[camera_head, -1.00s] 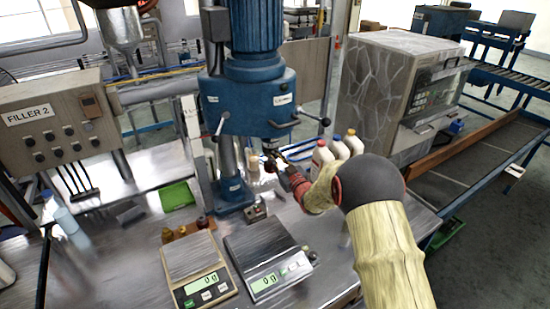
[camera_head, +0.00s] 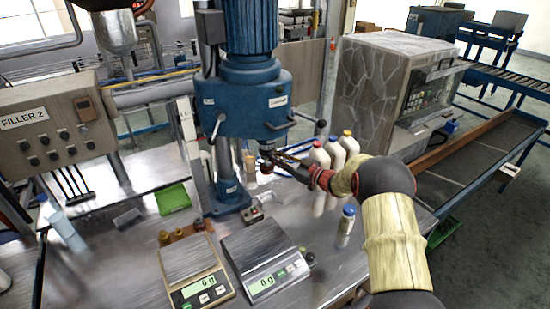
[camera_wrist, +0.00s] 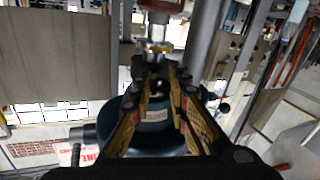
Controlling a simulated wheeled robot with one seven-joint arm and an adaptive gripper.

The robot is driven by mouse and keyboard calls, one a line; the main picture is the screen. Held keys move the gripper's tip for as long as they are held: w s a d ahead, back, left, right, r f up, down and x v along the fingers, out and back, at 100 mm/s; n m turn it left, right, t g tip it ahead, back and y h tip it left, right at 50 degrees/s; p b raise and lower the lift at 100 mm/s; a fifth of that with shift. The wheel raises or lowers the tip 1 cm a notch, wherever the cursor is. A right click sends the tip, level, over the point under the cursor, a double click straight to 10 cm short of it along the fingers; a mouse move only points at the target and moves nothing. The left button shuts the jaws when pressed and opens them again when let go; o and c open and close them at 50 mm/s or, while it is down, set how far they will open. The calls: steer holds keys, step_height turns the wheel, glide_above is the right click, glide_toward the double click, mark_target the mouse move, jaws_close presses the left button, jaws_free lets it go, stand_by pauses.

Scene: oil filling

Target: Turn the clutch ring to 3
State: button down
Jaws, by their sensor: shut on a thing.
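The blue capping machine head (camera_head: 240,105) stands on a column at the back of the bench, with its spindle (camera_head: 266,146) pointing down. My gripper (camera_head: 268,160) reaches in from the right at the spindle's lower end. In the wrist view my gripper (camera_wrist: 164,72) has its two long yellowish fingers converging on a dark part below the metal spindle (camera_wrist: 158,38); it is shut on this part, which appears to be the clutch ring. The fingers hide most of the ring. No number or mark on it can be read.
Several bottles (camera_head: 335,158) stand right of my gripper, and a small blue-capped bottle (camera_head: 347,222) stands below my arm. Two scales (camera_head: 262,250) sit at the front. A green tray (camera_head: 173,198) lies left of the column. Handles (camera_head: 318,123) stick out from the machine head.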

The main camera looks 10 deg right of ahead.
steer(key=shift+w+d+n+g+y, duration=0.15)
steer(key=shift+d+n+g+y, duration=0.15)
steer(key=shift+n+g+y, duration=0.25)
steer(key=shift+y, duration=0.25)
steer(key=c, duration=1.7)
jaws_free()
steer(key=shift+d, duration=0.1)
steer(key=v, duration=1.1)
steer(key=shift+s+d+r, duration=0.1)
steer(key=shift+s+d, duration=0.2)
